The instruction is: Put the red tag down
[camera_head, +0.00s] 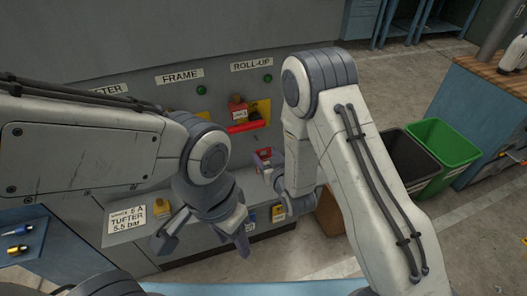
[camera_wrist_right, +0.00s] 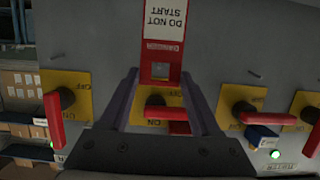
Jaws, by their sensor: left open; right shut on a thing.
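The red tag (camera_wrist_right: 162,52), with a white "DO NOT START" label, shows upside down in the right wrist view. My right gripper (camera_wrist_right: 160,77) is shut on its lower end, in front of a grey panel. In the head view, the right arm's wrist partly hides the gripper by the panel. My left gripper (camera_head: 205,241) is open and empty, low in front of the panel ledge.
The grey panel (camera_head: 150,98) bears yellow switch plates with red handles (camera_wrist_right: 55,118). A blue block (camera_wrist_right: 262,136) hangs by one handle. A black bin (camera_head: 412,160) and a green bin (camera_head: 447,143) stand right.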

